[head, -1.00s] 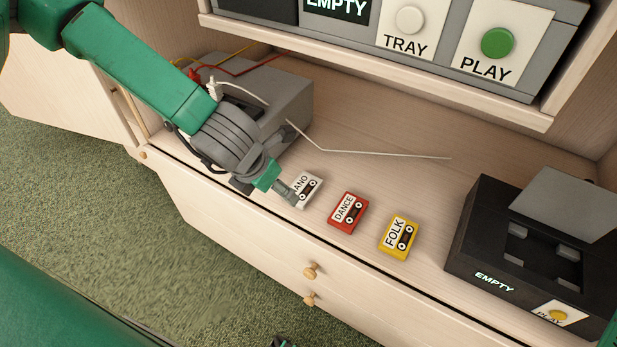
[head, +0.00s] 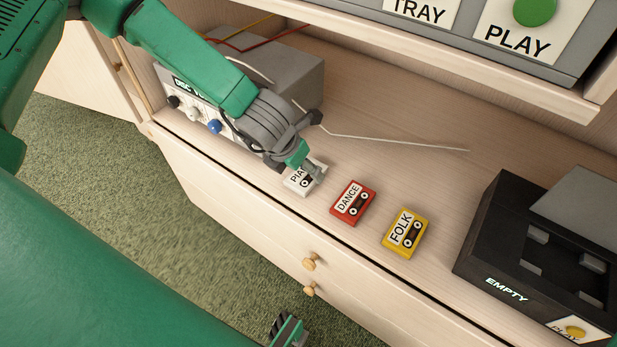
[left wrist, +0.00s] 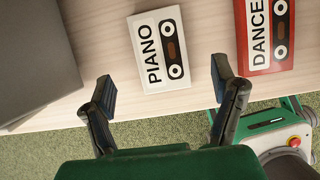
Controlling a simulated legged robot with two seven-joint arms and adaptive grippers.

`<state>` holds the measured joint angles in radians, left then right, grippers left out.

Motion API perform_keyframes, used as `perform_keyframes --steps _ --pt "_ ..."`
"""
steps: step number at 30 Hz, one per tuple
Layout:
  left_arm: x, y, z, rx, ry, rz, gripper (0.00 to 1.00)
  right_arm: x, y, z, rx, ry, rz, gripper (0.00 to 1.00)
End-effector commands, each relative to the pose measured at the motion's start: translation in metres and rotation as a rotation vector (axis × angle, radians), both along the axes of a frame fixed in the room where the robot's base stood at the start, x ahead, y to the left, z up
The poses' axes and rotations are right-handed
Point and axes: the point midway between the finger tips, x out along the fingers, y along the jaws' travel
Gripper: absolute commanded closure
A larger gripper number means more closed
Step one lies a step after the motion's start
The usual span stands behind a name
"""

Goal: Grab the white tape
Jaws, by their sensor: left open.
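The white tape (head: 297,187), labelled PIANO, lies flat near the front edge of the wooden shelf, partly covered by my gripper in the head view. In the left wrist view the white tape (left wrist: 152,62) shows whole, ahead of the fingertips. My left gripper (head: 300,166) is over the tape's far side in the head view. In the left wrist view the left gripper (left wrist: 162,80) is open and empty, its fingers apart with the tape between and beyond them. What seems to be part of my right gripper (head: 287,332) shows at the bottom edge; its jaws are unclear.
A red DANCE tape (head: 353,203) and a yellow FOLK tape (head: 405,233) lie to the right. A black player (head: 490,235) marked EMPTY stands further right. A grey device (head: 290,80) with knobs and a thin pale rod (head: 400,143) lie behind. An upper shelf (head: 480,75) overhangs.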

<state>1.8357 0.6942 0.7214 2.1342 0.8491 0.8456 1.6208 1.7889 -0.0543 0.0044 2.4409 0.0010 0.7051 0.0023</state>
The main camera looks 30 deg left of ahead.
Motion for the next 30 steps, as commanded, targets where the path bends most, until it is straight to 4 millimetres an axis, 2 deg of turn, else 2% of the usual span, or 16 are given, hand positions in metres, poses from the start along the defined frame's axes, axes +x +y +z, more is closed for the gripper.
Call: perform_keyframes --steps 11,30 --pt "0.02 -0.008 -0.045 0.001 0.002 0.001 0.21 0.0 0.0 -0.023 0.0 0.0 0.001 0.6" --pt "0.022 -0.008 -0.049 0.0 0.001 0.002 0.21 0.0 0.0 -0.023 0.0 -0.001 0.0 0.6"
